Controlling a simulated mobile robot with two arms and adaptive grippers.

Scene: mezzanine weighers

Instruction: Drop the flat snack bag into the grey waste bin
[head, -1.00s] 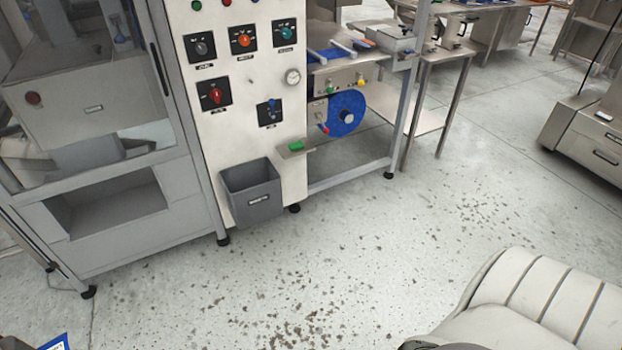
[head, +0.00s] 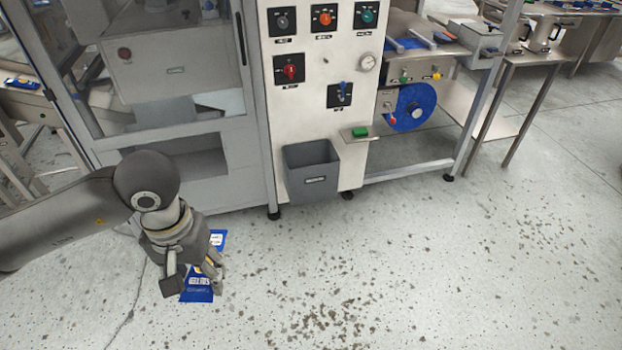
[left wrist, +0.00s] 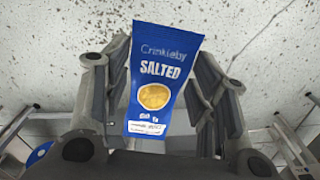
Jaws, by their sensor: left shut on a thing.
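The flat snack bag (left wrist: 162,80) is blue, with "Crinkleby Salted" lettering and a picture of yellow crisps, in the left wrist view. It sits between the fingers of my left gripper (left wrist: 160,95), which is shut on it. In the head view the bag (head: 197,289) shows at my left gripper (head: 194,272), above the floor at lower left, partly covered by the fingers. The grey waste bin (head: 313,188) is open-topped and fixed to the front of the white control panel, to the right of and beyond the gripper. My right gripper is not in view.
The control panel (head: 318,110) carries knobs, a gauge and a small shelf with a green block (head: 360,132) right of the bin. A glazed machine cabinet (head: 180,160) stands to its left. The speckled floor between gripper and bin is clear.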

